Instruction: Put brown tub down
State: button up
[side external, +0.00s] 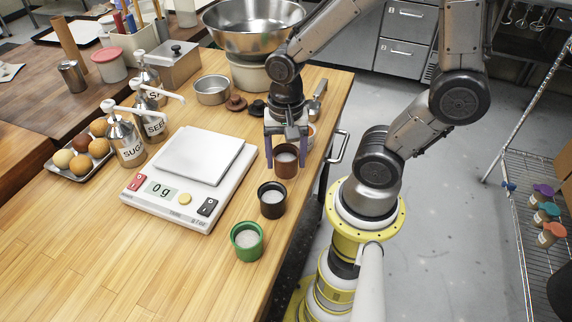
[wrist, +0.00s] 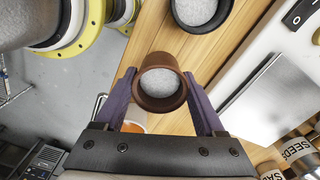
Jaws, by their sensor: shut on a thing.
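The brown tub (side external: 286,166) stands upright between the purple fingers of my gripper (side external: 286,158), near the right edge of the wooden table. It holds a white powdery filling. In the wrist view my gripper (wrist: 163,100) is shut on the brown tub (wrist: 160,100), one finger on each side. I cannot tell whether the tub's base touches the table.
A black tub (side external: 272,205) and a green tub (side external: 247,246) stand nearer the front. A white scale (side external: 217,187) reading 0 g, its plate empty, is to the left. An orange-rimmed tub (side external: 311,130) is just behind. The table's right edge (side external: 303,209) is close.

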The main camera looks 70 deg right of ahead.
jog(key=w+a+r, duration=0.2)
jog(key=w+r, duration=0.1)
jog(key=r, duration=1.2)
jog(key=w+f, duration=0.2)
jog(key=w, duration=0.2)
jog(key=w+f, duration=0.3)
jog(key=w, duration=0.1)
jog(key=w+f, duration=0.3)
jog(key=w, duration=0.2)
jog(key=shift+a+f, duration=0.15)
jog(key=shift+a, duration=0.05)
jog(key=shift+w+f, duration=0.3)
jog(key=shift+f, duration=0.15)
jog(key=shift+w+f, duration=0.15)
jog(key=shift+f, duration=0.8)
jog(key=shift+w+f, duration=0.15)
jog(key=shift+f, duration=0.75)
jog(key=o, duration=1.4)
jog(key=shift+f, duration=0.15)
